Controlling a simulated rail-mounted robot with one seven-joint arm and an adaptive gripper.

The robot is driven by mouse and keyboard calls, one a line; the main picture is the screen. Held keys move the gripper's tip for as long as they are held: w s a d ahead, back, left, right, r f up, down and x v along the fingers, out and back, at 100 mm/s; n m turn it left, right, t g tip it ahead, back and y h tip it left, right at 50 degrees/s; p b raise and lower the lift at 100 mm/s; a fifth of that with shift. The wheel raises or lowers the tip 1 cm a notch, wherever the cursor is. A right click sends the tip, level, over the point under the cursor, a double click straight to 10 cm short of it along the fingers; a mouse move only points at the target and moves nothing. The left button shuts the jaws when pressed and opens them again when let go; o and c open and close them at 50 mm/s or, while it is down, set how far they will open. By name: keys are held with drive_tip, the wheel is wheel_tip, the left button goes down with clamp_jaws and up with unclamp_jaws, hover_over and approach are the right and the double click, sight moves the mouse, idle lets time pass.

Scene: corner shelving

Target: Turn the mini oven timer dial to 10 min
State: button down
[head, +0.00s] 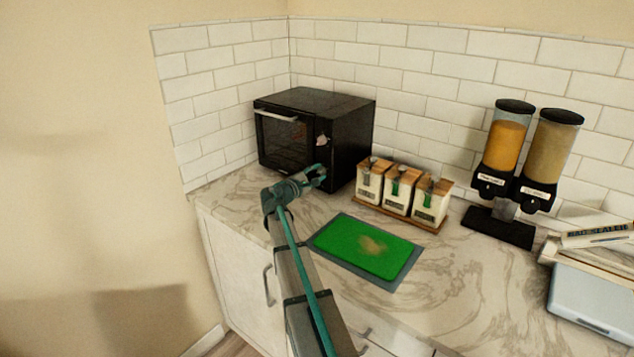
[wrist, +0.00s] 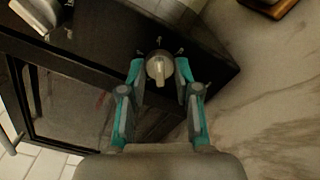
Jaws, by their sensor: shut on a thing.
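The black mini oven (head: 335,108) stands in the corner on the counter, its glass door at left and control panel at right. In the wrist view its dark front (wrist: 105,45) fills the upper left. A round, light-coloured dial (wrist: 159,68) with a raised bar sits between my gripper's (wrist: 159,76) two teal fingers, which are shut on it. Small marks surround the dial, too blurred to read, so I cannot tell which dial or setting it is. In the head view my gripper (head: 319,174) is at the lower right of the oven's front and hides this dial.
Another silver knob (wrist: 38,12) shows at the wrist view's upper left, and a light knob (head: 322,140) above my gripper. Several canisters (head: 398,190) stand right of the oven. A green board (head: 367,246) lies in front. Two dispensers (head: 522,150) stand farther right.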

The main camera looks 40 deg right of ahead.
idle(0.3)
drive_tip(key=c, duration=0.8)
unclamp_jaws()
drive_tip(key=shift+c, duration=0.2)
drive_tip(key=v, duration=1.2)
